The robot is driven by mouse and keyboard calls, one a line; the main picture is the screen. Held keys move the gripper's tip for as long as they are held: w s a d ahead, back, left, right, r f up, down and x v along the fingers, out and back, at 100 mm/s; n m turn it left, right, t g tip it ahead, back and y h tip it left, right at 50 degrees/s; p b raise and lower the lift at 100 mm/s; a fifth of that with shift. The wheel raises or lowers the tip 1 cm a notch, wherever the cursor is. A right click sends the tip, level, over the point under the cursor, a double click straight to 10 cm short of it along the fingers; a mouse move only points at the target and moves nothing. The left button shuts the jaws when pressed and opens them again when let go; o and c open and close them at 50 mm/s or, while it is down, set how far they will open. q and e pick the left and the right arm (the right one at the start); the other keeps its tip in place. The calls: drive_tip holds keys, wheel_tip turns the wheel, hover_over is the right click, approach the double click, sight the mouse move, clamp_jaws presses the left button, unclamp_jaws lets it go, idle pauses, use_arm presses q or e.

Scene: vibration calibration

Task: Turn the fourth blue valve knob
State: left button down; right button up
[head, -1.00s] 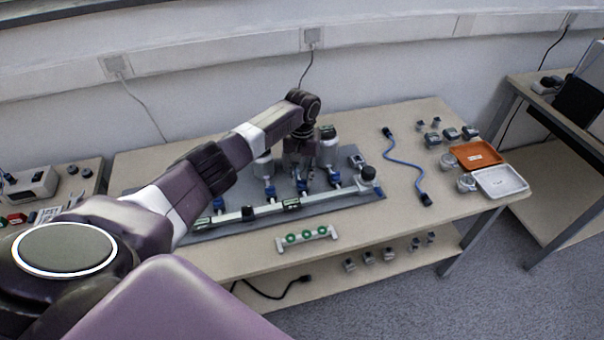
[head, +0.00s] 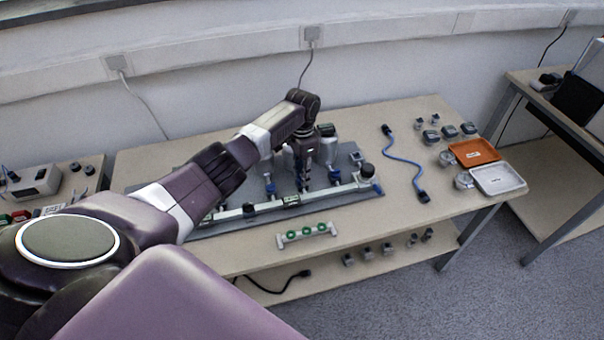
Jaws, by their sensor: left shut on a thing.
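A row of blue valve knobs stands along the pipe rig on the grey board (head: 345,203). The knob's turn angle cannot be made out. My right gripper is not in view.
A white rack with green rings (head: 306,235) lies at the front table edge. A blue cable (head: 404,163), small metal parts, an orange tray (head: 474,152) and a white tray (head: 498,179) lie at right. The tabletop between rig and cable is clear.

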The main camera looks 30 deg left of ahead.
use_arm(q)
drive_tip(key=shift+r+m, duration=0.1)
drive_tip(key=shift+m, duration=1.1)
drive_tip(key=shift+w, duration=0.1)
drive_tip(key=c, duration=1.7)
unclamp_jaws()
wheel_tip(320, 180, up, 12)
